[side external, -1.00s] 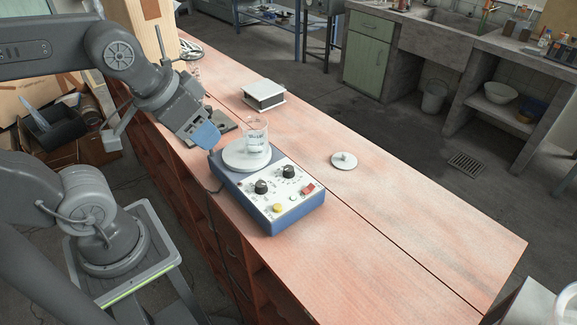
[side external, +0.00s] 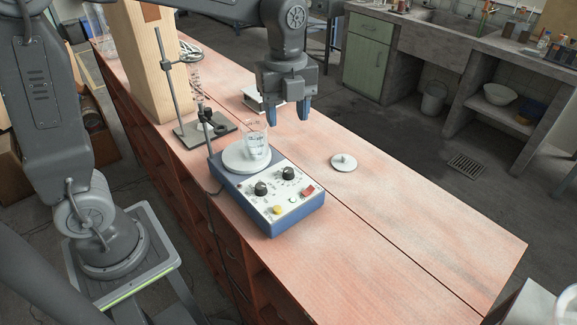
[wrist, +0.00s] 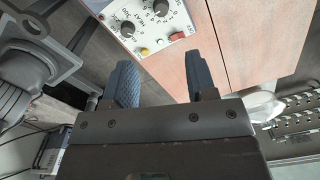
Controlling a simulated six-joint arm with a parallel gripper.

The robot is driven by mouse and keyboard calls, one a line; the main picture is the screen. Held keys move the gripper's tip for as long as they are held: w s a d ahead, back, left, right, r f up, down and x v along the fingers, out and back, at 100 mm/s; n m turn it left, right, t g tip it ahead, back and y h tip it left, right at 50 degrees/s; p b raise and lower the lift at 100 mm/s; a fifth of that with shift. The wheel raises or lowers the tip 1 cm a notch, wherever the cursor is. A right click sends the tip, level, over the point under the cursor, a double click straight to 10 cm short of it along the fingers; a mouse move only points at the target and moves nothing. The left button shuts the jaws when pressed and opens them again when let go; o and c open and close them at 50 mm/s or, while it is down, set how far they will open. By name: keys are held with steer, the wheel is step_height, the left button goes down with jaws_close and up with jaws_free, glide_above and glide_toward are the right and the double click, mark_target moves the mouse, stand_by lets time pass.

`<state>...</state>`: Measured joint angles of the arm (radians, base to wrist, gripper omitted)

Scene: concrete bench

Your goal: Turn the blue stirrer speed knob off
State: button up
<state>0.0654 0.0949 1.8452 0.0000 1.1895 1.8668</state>
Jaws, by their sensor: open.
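The blue stirrer (side external: 265,222) with a pale control panel stands on the bench. Its panel carries two black knobs, a left one (side external: 261,188) and a right one (side external: 288,173). I cannot tell from the small labels which is the speed knob, nor read their pointers. Both knobs show at the top of the wrist view, left (wrist: 127,28) and right (wrist: 161,8). My gripper (side external: 288,112) points down, open and empty, above and behind the stirrer. In the wrist view its fingertips (wrist: 163,75) are apart, with nothing between them.
A glass beaker (side external: 256,142) stands on the stirrer's round white plate (side external: 233,161), close to my gripper. A yellow button (side external: 277,210) and a red switch (side external: 308,190) are on the panel. A retort stand (side external: 190,138) is behind left.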

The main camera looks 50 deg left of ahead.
mark_target(288, 170)
steer(key=shift+m, duration=0.3)
steer(key=f, duration=1.4)
steer(key=shift+w, duration=0.2)
